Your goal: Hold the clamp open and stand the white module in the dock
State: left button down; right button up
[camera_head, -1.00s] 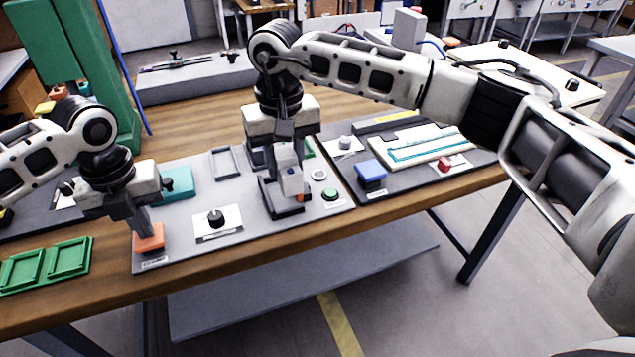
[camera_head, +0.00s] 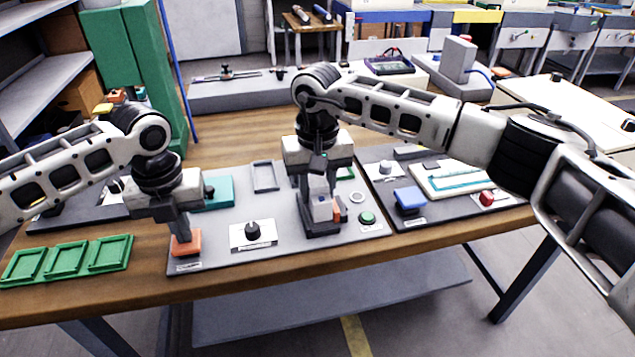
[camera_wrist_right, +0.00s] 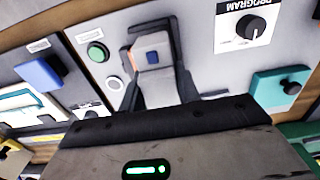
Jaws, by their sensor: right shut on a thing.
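The white module (camera_head: 322,210) has a blue square on its face. My right gripper (camera_head: 319,192) is shut on it and holds it upright at the dark dock (camera_head: 322,230) on the grey panel. In the right wrist view, the module (camera_wrist_right: 152,60) shows between the fingers, with the dock's dark frame (camera_wrist_right: 128,62) around it. An orange part (camera_head: 338,213) sits beside the module. Whether the module rests on the dock floor is hidden. My left gripper (camera_head: 183,232) points down onto the orange pad (camera_head: 186,246) at the panel's front left, its fingers appearing together and touching the pad.
A black knob (camera_head: 253,230) on a white plate lies between my grippers. A green button (camera_head: 367,217) and a pale ring (camera_head: 357,198) are right of the dock. A blue block (camera_head: 409,199) is on the neighbouring panel. Green trays (camera_head: 66,258) lie at the left.

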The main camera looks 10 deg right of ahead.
pick_arm(q)
jog(key=shift+f, duration=0.15)
pick_arm(e)
jog(key=shift+f, duration=0.85)
dwell(0.3)
pick_arm(q)
jog(key=shift+s, duration=0.1)
pick_arm(e)
jog(key=o, duration=1.1)
jog(key=shift+f, duration=0.1)
jog(key=shift+o, duration=0.2)
notch_tip(320, 180, up, 12)
jog(key=shift+r, duration=0.2)
notch_tip(320, 180, up, 6)
jog(key=shift+r, duration=0.1)
pick_arm(q)
notch_tip(320, 180, up, 7)
jog(key=p, duration=0.8)
pick_arm(e)
notch_tip(320, 180, up, 8)
